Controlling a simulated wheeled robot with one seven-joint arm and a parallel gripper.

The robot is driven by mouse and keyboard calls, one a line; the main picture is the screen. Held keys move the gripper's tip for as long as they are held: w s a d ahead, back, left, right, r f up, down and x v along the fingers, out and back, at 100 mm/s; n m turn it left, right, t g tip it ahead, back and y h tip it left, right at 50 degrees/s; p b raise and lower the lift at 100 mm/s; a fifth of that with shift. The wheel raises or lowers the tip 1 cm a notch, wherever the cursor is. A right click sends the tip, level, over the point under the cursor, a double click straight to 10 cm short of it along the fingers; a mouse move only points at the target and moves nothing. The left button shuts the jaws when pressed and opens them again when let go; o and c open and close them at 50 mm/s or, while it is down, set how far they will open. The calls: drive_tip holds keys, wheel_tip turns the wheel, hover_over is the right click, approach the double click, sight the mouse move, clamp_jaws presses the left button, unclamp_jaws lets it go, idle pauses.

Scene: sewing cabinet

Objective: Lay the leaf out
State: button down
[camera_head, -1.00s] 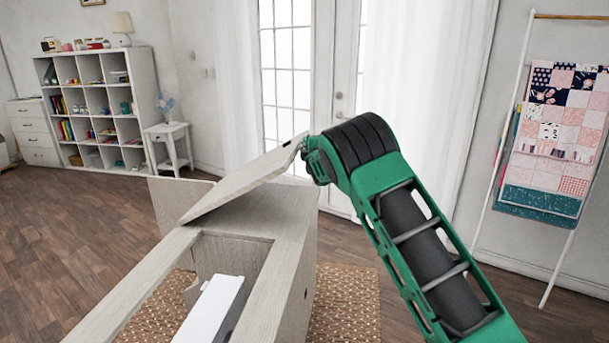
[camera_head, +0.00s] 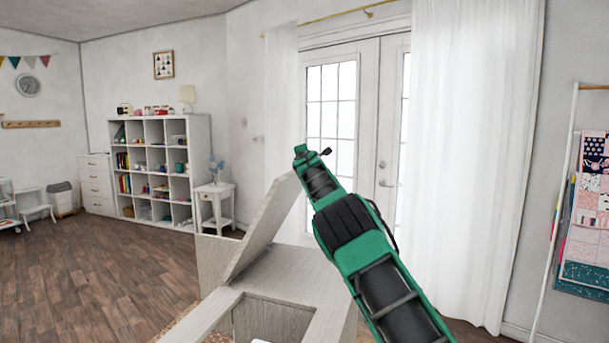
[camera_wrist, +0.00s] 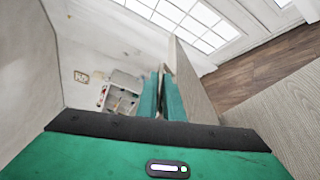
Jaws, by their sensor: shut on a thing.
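The leaf (camera_head: 262,226) is a pale wood-grain panel. It stands steeply tilted up from the top of the sewing cabinet (camera_head: 305,262) and leans to the upper right. In the wrist view the leaf (camera_wrist: 194,85) runs along the right side of the green fingers of my gripper (camera_wrist: 162,90). My gripper is shut on the leaf at its raised edge. In the head view my arm rises at the right of the leaf, and the fingertips cannot be made out there.
The cabinet's top has a rectangular opening (camera_head: 272,318), cut off by the lower picture edge. White curtains (camera_head: 455,150) and glazed doors (camera_head: 385,140) stand behind. A cube shelf (camera_head: 160,165) and a small side table (camera_head: 215,197) are at the back left, with open floor before them.

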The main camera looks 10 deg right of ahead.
drive_tip(key=shift+w+a+r, duration=0.2)
drive_tip(key=shift+w+a, duration=0.2)
drive_tip(key=shift+a, duration=0.15)
drive_tip(key=shift+w+a+r, duration=0.2)
drive_tip(key=shift+w+a, duration=0.15)
drive_tip(key=shift+a, duration=0.15)
drive_tip(key=c, duration=2.2)
unclamp_jaws()
drive_tip(key=shift+f, duration=0.1)
drive_tip(key=shift+s+a+r, duration=0.1)
drive_tip(key=shift+a+r, duration=0.05)
drive_tip(key=shift+r, duration=0.1)
